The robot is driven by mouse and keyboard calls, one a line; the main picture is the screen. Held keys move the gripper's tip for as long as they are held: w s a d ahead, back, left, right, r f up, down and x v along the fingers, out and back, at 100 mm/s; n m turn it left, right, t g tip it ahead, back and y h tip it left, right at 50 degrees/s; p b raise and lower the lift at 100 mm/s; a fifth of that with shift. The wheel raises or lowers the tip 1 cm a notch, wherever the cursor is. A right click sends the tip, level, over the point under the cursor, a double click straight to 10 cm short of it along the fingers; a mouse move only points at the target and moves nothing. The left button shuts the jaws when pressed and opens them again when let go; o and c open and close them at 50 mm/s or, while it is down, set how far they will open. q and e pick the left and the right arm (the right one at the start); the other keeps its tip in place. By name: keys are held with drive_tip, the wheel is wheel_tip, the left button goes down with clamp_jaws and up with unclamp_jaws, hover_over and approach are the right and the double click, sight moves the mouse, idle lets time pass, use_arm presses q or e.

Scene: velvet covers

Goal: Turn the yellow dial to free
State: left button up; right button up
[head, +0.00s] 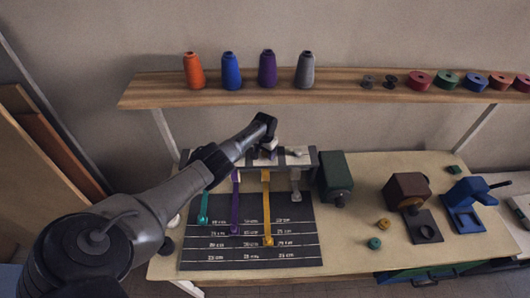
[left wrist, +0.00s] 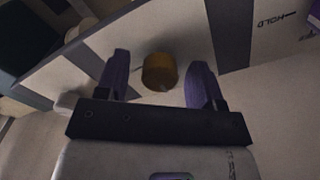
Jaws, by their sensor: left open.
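The yellow dial (left wrist: 160,72) shows in the left wrist view as a short amber-yellow knob on a pale panel (left wrist: 125,66) with grey stripes. My left gripper (head: 267,150) is over the top of the striped rail unit in the head view and hides the dial there. In the left wrist view its two purple-looking fingers are open, one on each side of the dial, with a gap to it on both sides. A printed HOLD label (left wrist: 273,21) is on the panel to the right. I cannot read the dial's setting. My right gripper is not in view.
Teal (head: 203,207), purple (head: 235,205) and yellow (head: 267,210) strips hang from the rail over a dark measuring board (head: 300,240). A green box (head: 335,172), brown device (head: 408,188) and blue device (head: 467,205) stand right. A shelf (head: 215,97) with thread cones is behind.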

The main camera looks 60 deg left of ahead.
use_arm(q)
drive_tip(key=shift+r, duration=0.2)
wheel_tip(320, 180, up, 6)
drive_tip(key=shift+r+p, duration=0.1)
drive_tip(key=shift+p, duration=0.95)
drive_tip(key=shift+r, duration=0.4)
